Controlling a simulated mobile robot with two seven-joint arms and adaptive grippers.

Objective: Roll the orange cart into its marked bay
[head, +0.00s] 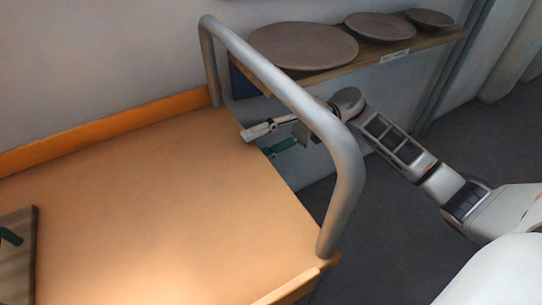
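The orange cart (150,205) fills the left and lower part of the head view, with a flat top and a raised orange rim along the back. Its grey tubular handle (290,92) arches over the right end of the top. My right gripper (262,141) reaches in from the right behind the handle bar. Its two fingers show to the left of the bar, apart, with nothing seen between them. The bar covers part of the gripper, and I cannot tell if they touch. My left gripper is not recognisable in view. I cannot make out the marked bay.
A wooden shelf (351,66) on the wall beyond the handle carries a large plate (302,46), a medium plate (380,27) and a small plate (430,18). A brown panel (20,275) with a green piece lies at the left edge. Dark floor (385,215) shows right of the cart.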

